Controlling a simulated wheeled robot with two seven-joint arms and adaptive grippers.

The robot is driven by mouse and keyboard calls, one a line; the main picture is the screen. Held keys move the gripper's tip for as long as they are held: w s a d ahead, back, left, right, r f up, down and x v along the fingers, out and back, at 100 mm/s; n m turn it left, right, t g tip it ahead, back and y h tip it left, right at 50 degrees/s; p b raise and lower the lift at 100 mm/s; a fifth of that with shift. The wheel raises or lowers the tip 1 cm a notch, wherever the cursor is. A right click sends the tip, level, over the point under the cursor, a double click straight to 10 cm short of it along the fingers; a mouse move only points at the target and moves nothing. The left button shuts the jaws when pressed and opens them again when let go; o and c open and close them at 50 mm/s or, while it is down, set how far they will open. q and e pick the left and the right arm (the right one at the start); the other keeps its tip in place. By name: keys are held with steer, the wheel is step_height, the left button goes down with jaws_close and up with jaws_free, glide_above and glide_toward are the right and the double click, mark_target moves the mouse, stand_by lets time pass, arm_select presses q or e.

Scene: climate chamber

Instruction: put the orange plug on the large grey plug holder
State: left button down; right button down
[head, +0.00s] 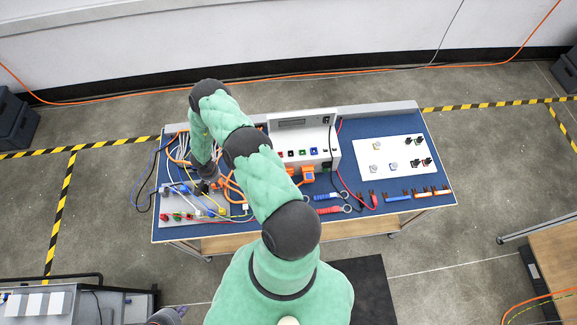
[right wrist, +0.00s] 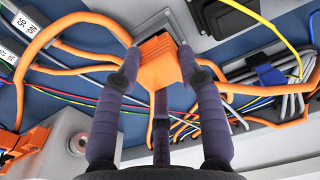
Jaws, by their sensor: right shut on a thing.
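The orange plug (right wrist: 160,62) is between the fingers of my right gripper (right wrist: 157,68) in the right wrist view, with an orange cable trailing from it. A grey block (right wrist: 152,26), which looks like the large grey plug holder, is directly beyond the plug and partly hidden by it. I cannot tell whether plug and block touch. In the head view my right gripper (head: 207,185) is over the cable-covered left part of the table, and the plug in it cannot be made out. My left gripper (head: 170,315) shows only partly at the bottom edge, away from the table; its opening is unclear.
Loose orange, yellow and grey cables surround the gripper. Other orange connectors (right wrist: 24,148) are at the lower left. On the blue table (head: 345,205) are a white instrument box (head: 318,140) and a white panel (head: 390,152).

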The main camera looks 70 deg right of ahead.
steer(key=shift+f+b, duration=0.3)
steer(key=shift+f, duration=0.05)
stand_by(0.3)
steer(key=c, duration=0.7)
jaws_free()
steer(key=shift+r, duration=0.1)
steer(key=r, duration=1.1)
steer(key=shift+s+a+r, duration=0.1)
steer(key=shift+s+r, duration=0.1)
steer(key=shift+r, duration=0.2)
